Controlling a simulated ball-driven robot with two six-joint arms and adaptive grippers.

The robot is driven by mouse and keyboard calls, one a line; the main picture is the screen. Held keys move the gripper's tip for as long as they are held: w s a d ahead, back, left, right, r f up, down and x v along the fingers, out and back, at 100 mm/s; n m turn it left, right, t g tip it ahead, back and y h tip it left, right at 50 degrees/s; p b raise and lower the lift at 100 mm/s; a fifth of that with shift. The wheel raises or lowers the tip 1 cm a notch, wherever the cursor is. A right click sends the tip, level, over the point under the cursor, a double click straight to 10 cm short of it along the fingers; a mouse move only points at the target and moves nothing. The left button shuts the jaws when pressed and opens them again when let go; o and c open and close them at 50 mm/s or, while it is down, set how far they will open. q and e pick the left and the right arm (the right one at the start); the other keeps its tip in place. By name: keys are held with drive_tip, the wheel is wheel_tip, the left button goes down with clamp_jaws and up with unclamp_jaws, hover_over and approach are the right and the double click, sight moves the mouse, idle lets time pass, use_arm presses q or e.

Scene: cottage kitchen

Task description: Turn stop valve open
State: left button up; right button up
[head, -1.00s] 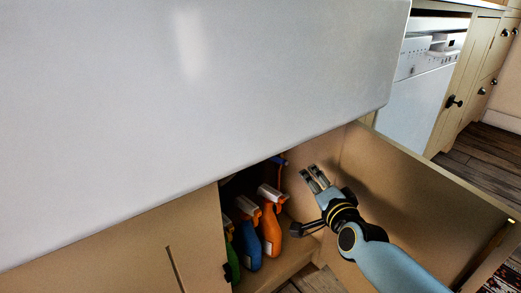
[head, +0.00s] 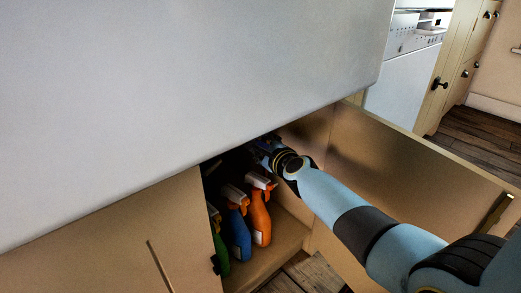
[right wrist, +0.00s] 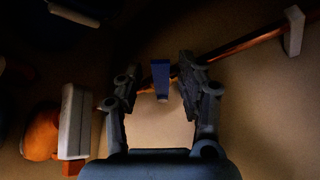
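The stop valve's blue lever handle (right wrist: 160,78) shows in the right wrist view, on a copper pipe (right wrist: 238,48) that crosses the back of the cupboard. My right gripper (right wrist: 155,85) is open, with one finger on each side of the blue handle. I cannot tell whether a finger touches it. In the head view my right gripper (head: 262,148) reaches into the open cupboard under the white sink, and its fingers are mostly hidden in shadow under the sink edge. The valve is hidden in the head view. My left gripper is not in view.
Orange (head: 261,218), blue (head: 238,235) and green (head: 220,250) spray bottles stand in the cupboard left of my arm. The open door (head: 400,150) is on the right. The white sink (head: 190,90) overhangs the opening. A pipe clip (right wrist: 293,30) holds the pipe.

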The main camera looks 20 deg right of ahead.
drive_tip(key=shift+w, duration=0.35)
clamp_jaws()
idle(0.3)
